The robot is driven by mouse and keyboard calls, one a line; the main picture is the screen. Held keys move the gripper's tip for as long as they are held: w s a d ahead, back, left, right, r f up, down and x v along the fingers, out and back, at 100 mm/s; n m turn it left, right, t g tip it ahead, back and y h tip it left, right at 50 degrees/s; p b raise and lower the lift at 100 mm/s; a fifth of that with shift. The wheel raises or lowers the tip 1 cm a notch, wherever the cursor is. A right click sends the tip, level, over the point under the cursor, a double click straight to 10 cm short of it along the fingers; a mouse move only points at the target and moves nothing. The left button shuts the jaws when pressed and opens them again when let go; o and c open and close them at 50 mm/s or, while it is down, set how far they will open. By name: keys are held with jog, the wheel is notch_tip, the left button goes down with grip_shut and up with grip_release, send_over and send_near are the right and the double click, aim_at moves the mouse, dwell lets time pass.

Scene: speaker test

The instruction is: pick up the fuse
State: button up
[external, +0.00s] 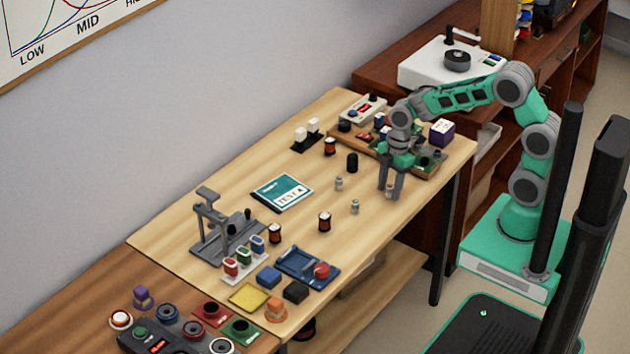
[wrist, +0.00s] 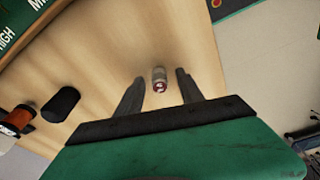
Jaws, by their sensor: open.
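A small pale cylinder with a reddish end, which looks like a fuse (wrist: 159,80), stands on the wooden table between my fingertips in the wrist view. My gripper (wrist: 159,77) is open, with one finger on each side of it and a gap showing on both sides. In the external view my gripper (external: 391,194) points down over the right part of the table. Two similar small cylinders stand to its left, one farther back (external: 339,183) and one nearer the front (external: 355,206). They are too small to identify surely.
A black cylinder (external: 352,162) stands left of my gripper, and it also shows in the wrist view (wrist: 61,104). A board with parts (external: 425,172) lies behind my gripper. The table's front edge is close by.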

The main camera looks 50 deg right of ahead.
grip_shut()
dwell(0.4)
